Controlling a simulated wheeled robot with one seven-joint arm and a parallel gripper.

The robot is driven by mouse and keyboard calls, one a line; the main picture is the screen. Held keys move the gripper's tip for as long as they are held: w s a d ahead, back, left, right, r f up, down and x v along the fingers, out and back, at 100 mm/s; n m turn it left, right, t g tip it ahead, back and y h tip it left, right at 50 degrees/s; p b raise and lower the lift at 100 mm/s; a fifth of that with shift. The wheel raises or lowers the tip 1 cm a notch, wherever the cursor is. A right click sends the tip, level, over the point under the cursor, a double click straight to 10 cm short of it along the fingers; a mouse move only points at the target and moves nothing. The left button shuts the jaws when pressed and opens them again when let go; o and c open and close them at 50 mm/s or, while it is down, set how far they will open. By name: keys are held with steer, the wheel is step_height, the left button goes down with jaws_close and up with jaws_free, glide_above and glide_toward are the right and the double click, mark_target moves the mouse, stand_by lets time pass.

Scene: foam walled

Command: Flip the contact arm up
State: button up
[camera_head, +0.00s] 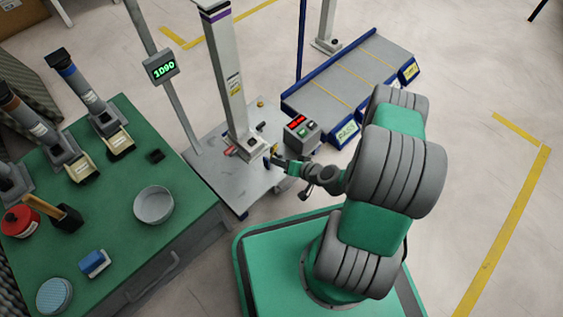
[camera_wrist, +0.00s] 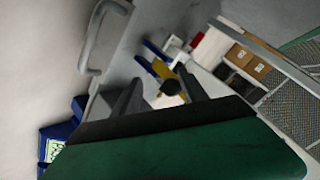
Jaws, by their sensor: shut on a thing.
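A tall grey column stand (camera_head: 228,85) rises from a grey base plate. My gripper (camera_head: 272,160) reaches in from the right, low at the foot of this column. In the wrist view, the two dark fingers of my gripper (camera_wrist: 160,78) stand either side of a dark round knob (camera_wrist: 171,88). I take this knob to be part of the contact arm; the arm's own shape and angle are too small to make out. Blue and yellow parts (camera_wrist: 158,66) show just beyond the fingertips. My gripper hides part of this spot in the head view.
A control box (camera_head: 301,134) with a red display stands close behind my gripper. A display reading 1090 (camera_head: 163,66) is on a post. A green workbench (camera_head: 110,175) with a round dish (camera_head: 153,205) is at left. A blue-edged conveyor (camera_head: 350,85) lies behind. Floor at right is clear.

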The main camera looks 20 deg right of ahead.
steer(key=o, duration=0.3)
steer(key=shift+w+d, duration=0.1)
steer(key=shift+d, duration=0.2)
steer(key=shift+a, duration=0.15)
steer(key=shift+a, duration=0.15)
steer(key=shift+r, duration=0.15)
steer(key=p+v, duration=0.3)
steer(key=v, duration=0.4)
steer(key=shift+s+r+p, duration=0.15)
steer(key=shift+s+p, duration=0.15)
steer(key=shift+p, duration=0.1)
